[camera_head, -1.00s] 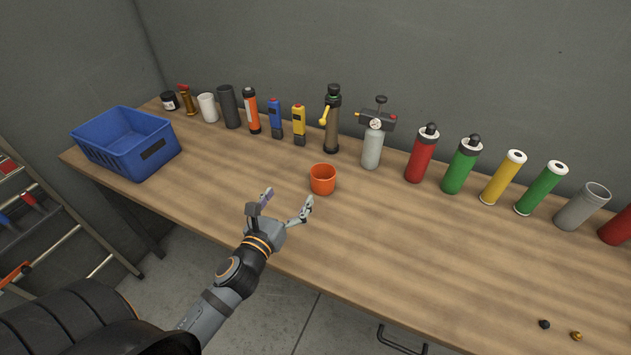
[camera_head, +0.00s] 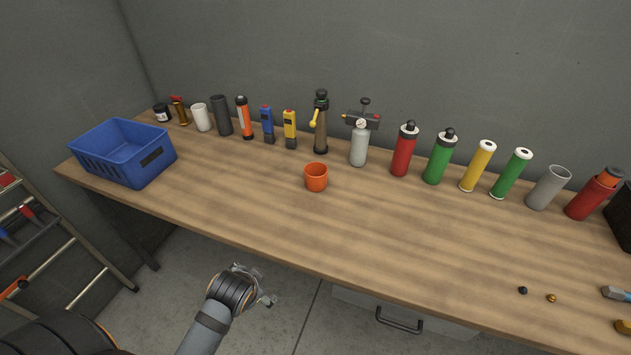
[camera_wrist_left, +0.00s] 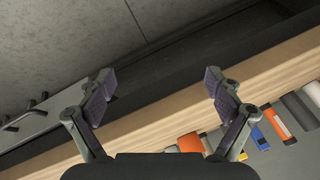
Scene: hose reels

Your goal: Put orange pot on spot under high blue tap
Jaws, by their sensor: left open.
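The orange pot (camera_head: 316,177) stands upright on the wooden workbench, a little in front of the row of bottles and tools. In the left wrist view an orange shape (camera_wrist_left: 190,143), likely the pot, shows at the lower middle, partly hidden by my wrist. My left gripper (camera_head: 258,284) is below and in front of the bench's front edge, apart from the pot. Its two fingers are spread with nothing between them in the left wrist view (camera_wrist_left: 160,92). No high blue tap and no marked spot show. My right gripper is out of view.
The wooden workbench (camera_head: 400,235) has free room in its middle. A blue crate (camera_head: 122,153) stands at its left end. Several bottles and tubes, including a red bottle (camera_head: 404,150), line the back by the wall. A ladder (camera_head: 50,240) stands at the left.

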